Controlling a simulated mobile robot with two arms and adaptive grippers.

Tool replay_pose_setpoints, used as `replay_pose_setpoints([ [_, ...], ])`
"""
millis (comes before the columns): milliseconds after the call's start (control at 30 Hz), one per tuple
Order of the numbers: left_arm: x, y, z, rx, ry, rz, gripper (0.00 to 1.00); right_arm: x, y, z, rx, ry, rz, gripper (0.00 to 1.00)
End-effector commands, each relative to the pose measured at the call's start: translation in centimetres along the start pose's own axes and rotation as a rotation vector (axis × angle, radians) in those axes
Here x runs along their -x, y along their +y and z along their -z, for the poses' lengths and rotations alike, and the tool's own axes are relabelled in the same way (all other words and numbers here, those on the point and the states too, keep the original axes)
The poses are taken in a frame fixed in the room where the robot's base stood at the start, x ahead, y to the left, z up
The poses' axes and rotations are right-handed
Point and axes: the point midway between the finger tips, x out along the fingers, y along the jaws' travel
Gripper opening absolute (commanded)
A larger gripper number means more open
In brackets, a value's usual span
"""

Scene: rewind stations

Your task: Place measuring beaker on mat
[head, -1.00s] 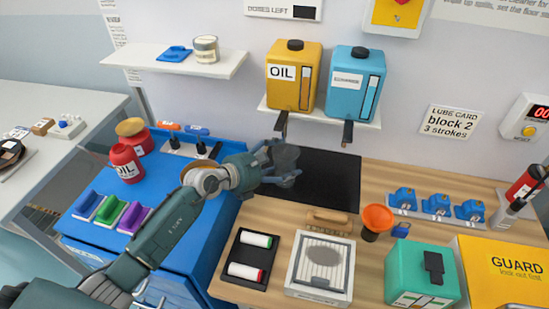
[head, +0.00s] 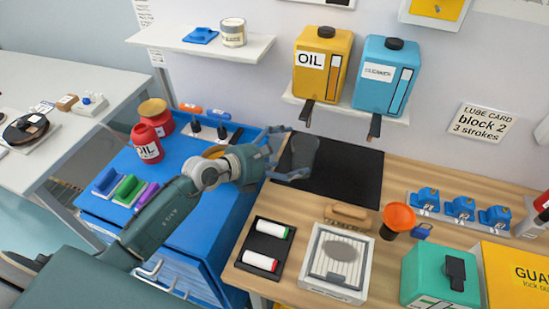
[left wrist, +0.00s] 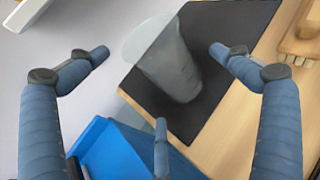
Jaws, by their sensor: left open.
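The measuring beaker (head: 304,149) is a grey, see-through cup at the left part of the black mat (head: 345,178). In the left wrist view the beaker (left wrist: 168,62) stands with its base on the mat (left wrist: 225,75), near one edge. My left gripper (head: 285,158) is open, just left of the beaker in the head view. In the left wrist view its fingers (left wrist: 160,54) are spread wide, with the beaker ahead between them; they look clear of it. Fingers partly cover the beaker's left side in the head view. My right gripper is not in view.
The blue cart (head: 205,235) with the red oil can (head: 147,143) lies under my left arm. A shelf with the yellow oil jug (head: 320,65) and blue cleaner jug (head: 384,77) overhangs the mat's back. A brush (head: 347,213) and orange funnel (head: 398,218) sit in front.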

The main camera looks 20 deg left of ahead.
Motion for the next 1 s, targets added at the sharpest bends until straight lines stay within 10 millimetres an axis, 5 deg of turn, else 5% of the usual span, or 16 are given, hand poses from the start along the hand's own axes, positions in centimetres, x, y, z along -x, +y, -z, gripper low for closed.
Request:
replay_pose_setpoints([
  [200,4.4,-0.1,0.3,-0.004,0.003,0.001,1.00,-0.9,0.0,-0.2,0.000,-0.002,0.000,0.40],
  [400,6.4,-0.1,0.1,-0.002,0.001,0.001,1.00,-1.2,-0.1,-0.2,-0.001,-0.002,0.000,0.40],
  [1000,6.8,-0.1,-0.3,-0.001,0.000,0.001,1.00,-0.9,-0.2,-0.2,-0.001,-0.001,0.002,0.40],
])
